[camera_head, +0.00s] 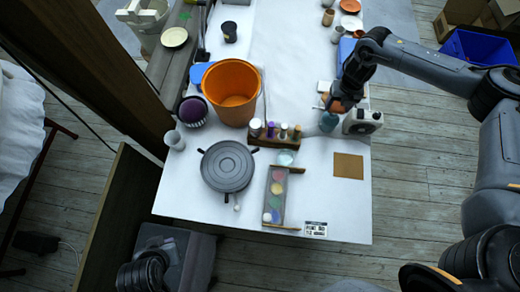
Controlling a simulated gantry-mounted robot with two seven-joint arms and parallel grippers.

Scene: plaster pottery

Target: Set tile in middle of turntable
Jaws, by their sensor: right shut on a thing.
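The turntable (227,166) is a dark grey round disc on the left part of the white table, and its top is bare. A flat tan-brown square (348,166) lies on the table to the right of it; I cannot tell whether it is the tile or a mat. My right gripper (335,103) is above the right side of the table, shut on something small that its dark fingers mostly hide. It is well to the right of the turntable and beyond the tan square. My left gripper does not show.
An orange bucket (231,93) and a dark purple pot (193,111) stand behind the turntable. A rack of small bottles (274,132) and a paint palette (276,195) lie to its right. A white boxy device (362,122) stands beside my right gripper. The front right table area is mostly clear.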

